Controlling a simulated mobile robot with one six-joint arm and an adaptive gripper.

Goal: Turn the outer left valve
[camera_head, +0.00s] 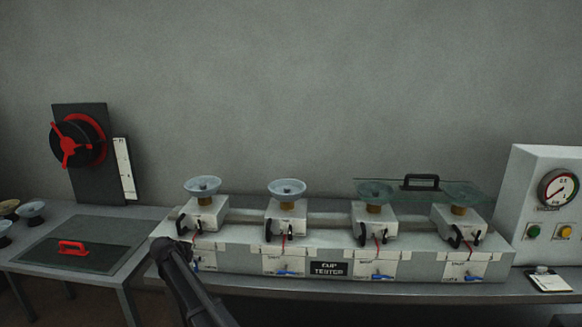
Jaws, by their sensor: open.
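The cup tester (329,268) is a long pale bench unit with several cup stations in a row. Small blue valves sit low on its front panels, such as the one under the second station (286,272). The outer left valve (197,266) is at the far left of the front, small and partly hidden behind my dark arm. My gripper (168,247) is at the upper end of that arm, in front of the tester's left end. Its jaws are open, though the fingers are hard to make out. I cannot tell whether it touches the valve.
A red handle (72,247) lies on a dark plate on the left table. A gauge box (557,190) with buttons and a clipboard (549,280) are at the right. A glass cover with a black handle (421,181) is over the right stations.

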